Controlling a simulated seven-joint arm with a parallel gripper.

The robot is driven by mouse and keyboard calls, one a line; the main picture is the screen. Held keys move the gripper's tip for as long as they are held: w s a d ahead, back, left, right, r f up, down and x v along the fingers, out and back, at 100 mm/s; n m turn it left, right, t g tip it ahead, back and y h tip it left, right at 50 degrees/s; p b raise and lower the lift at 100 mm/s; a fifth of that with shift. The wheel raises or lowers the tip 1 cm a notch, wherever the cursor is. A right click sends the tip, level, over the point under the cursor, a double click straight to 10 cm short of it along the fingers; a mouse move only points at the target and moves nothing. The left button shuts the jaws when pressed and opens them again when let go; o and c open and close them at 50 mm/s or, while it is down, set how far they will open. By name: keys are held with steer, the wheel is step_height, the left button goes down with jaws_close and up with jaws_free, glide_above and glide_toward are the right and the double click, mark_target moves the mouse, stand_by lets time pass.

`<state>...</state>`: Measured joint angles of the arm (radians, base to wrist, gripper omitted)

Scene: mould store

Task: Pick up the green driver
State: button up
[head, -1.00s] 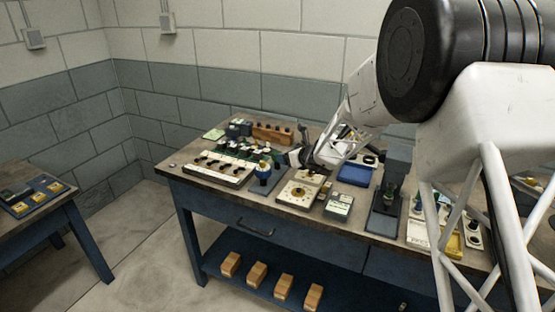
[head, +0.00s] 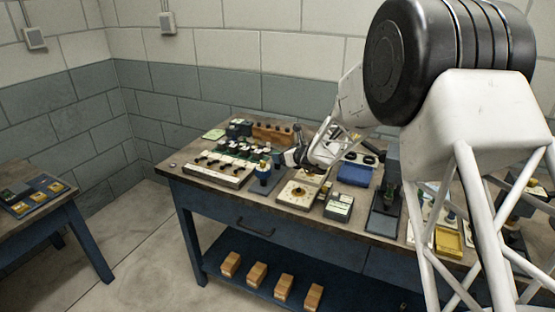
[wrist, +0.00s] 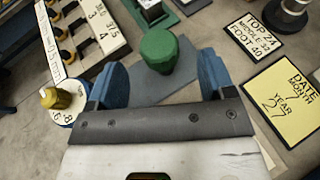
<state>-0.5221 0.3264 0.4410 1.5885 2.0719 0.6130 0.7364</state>
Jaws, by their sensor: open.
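The green driver (wrist: 158,50) shows in the wrist view as a green, faceted knob-like handle standing on a grey mat (wrist: 180,88). My gripper (wrist: 160,78) is open, with one blue finger to the left of the handle and one to the right. The handle lies between and slightly beyond the fingers, apart from both, and nothing is held. In the head view my gripper (head: 291,158) is low over the bench beside the white numbered rack. I cannot single out the green driver there.
A yellow-topped piece on a round white and blue base (wrist: 60,100) is close left of my left finger. The white rack (wrist: 85,35) is beyond it. A yellow date card (wrist: 287,103) and a pale number card (wrist: 262,28) lie right. The bench (head: 180,164) is crowded.

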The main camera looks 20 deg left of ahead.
steer(key=shift+a, duration=0.1)
steer(key=shift+x, duration=2.55)
steer(key=shift+c, duration=0.2)
steer(key=c, duration=1)
